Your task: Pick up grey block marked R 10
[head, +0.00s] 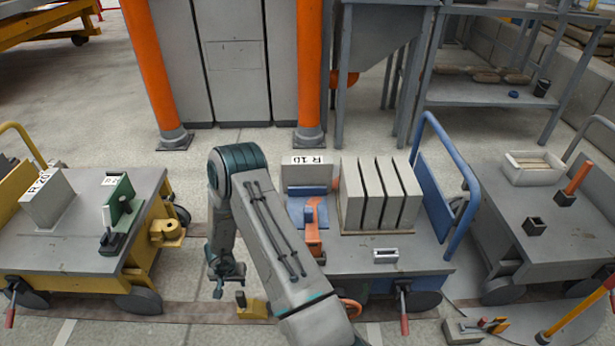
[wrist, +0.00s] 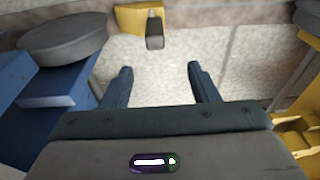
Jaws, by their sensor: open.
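The grey block marked R 10 (head: 308,172) stands upright on the middle cart, behind a blue clamp (head: 312,208) with an orange handle. The block does not show in the wrist view.
The middle cart (head: 350,258) also carries several pale panels (head: 376,195) right of the block. The left cart (head: 75,235) holds a block marked R 20 (head: 47,200) and a green clamp (head: 121,203). A yellow piece (head: 251,306) is low near my gripper.

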